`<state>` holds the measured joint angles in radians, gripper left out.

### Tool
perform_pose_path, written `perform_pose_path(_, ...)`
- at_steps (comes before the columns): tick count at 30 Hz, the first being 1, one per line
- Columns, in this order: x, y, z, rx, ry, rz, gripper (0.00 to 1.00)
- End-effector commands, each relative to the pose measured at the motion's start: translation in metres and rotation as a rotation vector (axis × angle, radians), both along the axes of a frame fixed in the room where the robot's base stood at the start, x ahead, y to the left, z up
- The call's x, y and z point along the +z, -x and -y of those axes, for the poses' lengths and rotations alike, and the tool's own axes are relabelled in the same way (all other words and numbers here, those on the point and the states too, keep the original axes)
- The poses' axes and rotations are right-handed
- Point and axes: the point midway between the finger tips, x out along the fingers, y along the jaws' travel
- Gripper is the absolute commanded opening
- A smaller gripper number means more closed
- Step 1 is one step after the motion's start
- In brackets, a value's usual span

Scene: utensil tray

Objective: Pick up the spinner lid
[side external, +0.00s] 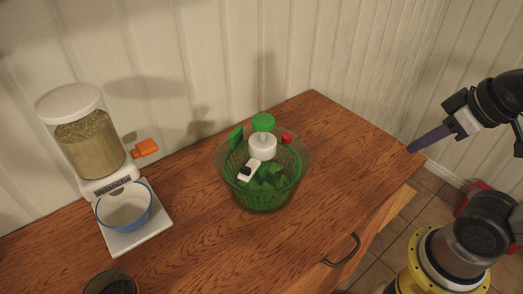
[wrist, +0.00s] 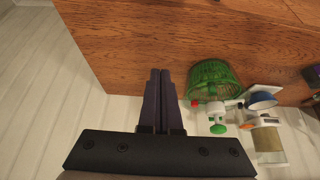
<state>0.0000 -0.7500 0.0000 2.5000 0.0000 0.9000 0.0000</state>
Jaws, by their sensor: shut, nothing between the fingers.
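The spinner lid shows as a white hub (side external: 263,149) under a green knob (side external: 263,122), with a red button and small white and green parts around it. It sits over the clear bowl and green basket (side external: 265,200), which holds green leaves. I cannot make out the lid's clear rim. The wrist view shows the basket (wrist: 210,74) and the lid's green knob (wrist: 218,128) to the right of the fingers. My gripper (side external: 411,149) is shut and empty, well to the right of the spinner, by the counter's right end. Its fingertips (wrist: 160,71) are together.
A grain dispenser (side external: 90,150) with an orange handle stands on the left, with a blue bowl (side external: 125,208) beneath it. A dark round container (side external: 111,284) is at the front edge of view. The wooden counter (side external: 330,140) is bare right of the spinner. A panelled wall runs behind.

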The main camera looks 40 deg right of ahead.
Motion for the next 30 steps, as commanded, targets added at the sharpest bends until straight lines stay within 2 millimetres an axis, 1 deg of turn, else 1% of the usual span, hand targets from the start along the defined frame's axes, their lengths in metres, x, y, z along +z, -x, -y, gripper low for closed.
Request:
perform_pose_path(11, 0.0000, 0.0000, 0.0000, 0.000, 0.000, 0.000, 0.00)
perform_pose_path(14, 0.0000, 0.0000, 0.0000, 0.000, 0.000, 0.000, 0.16)
perform_pose_path(15, 0.0000, 0.0000, 0.0000, 0.000, 0.000, 0.000, 0.23)
perform_pose_path(17, 0.0000, 0.0000, 0.0000, 0.000, 0.000, 0.000, 0.34)
perform_pose_path(21, 0.0000, 0.0000, 0.0000, 0.000, 0.000, 0.000, 0.59)
perform_pose_path(23, 0.0000, 0.0000, 0.0000, 0.000, 0.000, 0.000, 0.70)
perform_pose_path(24, 0.0000, 0.0000, 0.0000, 0.000, 0.000, 0.000, 0.77)
perform_pose_path(26, 0.0000, 0.0000, 0.0000, 0.000, 0.000, 0.000, 0.88)
perform_pose_path(27, 0.0000, 0.0000, 0.0000, 0.000, 0.000, 0.000, 0.95)
perform_pose_path(28, 0.0000, 0.0000, 0.0000, 0.000, 0.000, 0.000, 1.00)
perform_pose_path(30, 0.0000, 0.0000, 0.0000, 0.000, 0.000, 0.000, 1.00)
